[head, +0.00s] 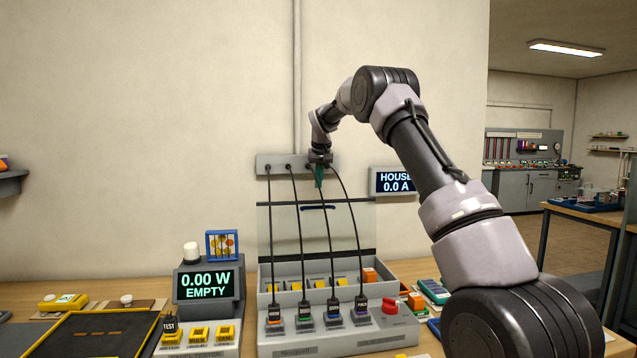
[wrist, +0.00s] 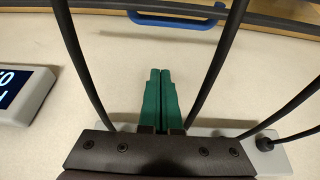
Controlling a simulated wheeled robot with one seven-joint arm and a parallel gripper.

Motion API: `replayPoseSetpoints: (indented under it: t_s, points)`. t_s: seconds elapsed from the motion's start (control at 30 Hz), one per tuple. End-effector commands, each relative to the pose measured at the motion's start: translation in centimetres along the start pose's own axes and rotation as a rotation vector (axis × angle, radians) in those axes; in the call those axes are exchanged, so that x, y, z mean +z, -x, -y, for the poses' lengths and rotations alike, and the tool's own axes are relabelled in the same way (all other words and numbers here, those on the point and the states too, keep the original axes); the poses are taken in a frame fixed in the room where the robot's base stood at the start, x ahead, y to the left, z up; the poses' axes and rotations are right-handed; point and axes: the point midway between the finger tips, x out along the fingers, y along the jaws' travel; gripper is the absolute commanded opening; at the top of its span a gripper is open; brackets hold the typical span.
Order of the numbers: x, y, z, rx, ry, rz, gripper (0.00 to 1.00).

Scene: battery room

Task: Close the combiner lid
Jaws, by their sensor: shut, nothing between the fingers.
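The combiner is a grey box (head: 282,271) on the bench. Its clear lid (head: 345,228) stands open, upright in front of the wall. A blue handle (head: 318,208) sits near the lid's top edge; it also shows at the top of the wrist view (wrist: 180,18). My gripper (head: 319,184) is above the handle, just below the grey wall bar, with its green fingers pointing down. In the wrist view the green fingers (wrist: 160,80) are together and empty, apart from the handle. The lid's hinge is not clearly visible.
Several black cables (head: 297,230) hang from the wall bar (head: 262,164) to plugs at the box's front, passing before the lid and on both sides of my fingers. A HOUSE display (head: 394,181) is right of the gripper. A red knob (head: 390,305) is at the box's right.

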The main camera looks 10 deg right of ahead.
Motion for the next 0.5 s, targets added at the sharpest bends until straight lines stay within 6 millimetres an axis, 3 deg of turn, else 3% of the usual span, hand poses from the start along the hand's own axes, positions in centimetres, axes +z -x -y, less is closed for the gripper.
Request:
replayPoseSetpoints:
  t_s: [0.33, 0.5]
  points:
    - [0.1, -7.2, 0.0, -0.001, -0.001, 0.002, 0.00]
    - [1.9, -6.1, 0.0, -0.001, -0.001, 0.000, 0.00]
